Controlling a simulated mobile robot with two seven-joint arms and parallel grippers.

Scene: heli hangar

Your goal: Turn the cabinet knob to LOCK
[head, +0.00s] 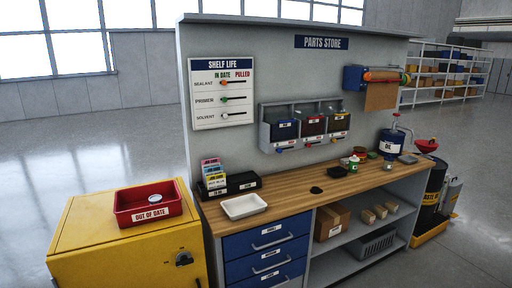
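The yellow cabinet (110,245) stands at the lower left, beside the workbench. Its knob (183,258) is a small dark part on the front face, near the right edge. The knob's pointing direction and any lettering around it are too small to read. Neither of my grippers is in the head view.
A red OUT OF DATE tray (148,214) with a round white-topped item sits on the cabinet. The wooden bench (290,202) holds a white tray (244,206), a card box and several cans. Blue drawers (267,260) are right of the cabinet. Open floor (45,165) lies left.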

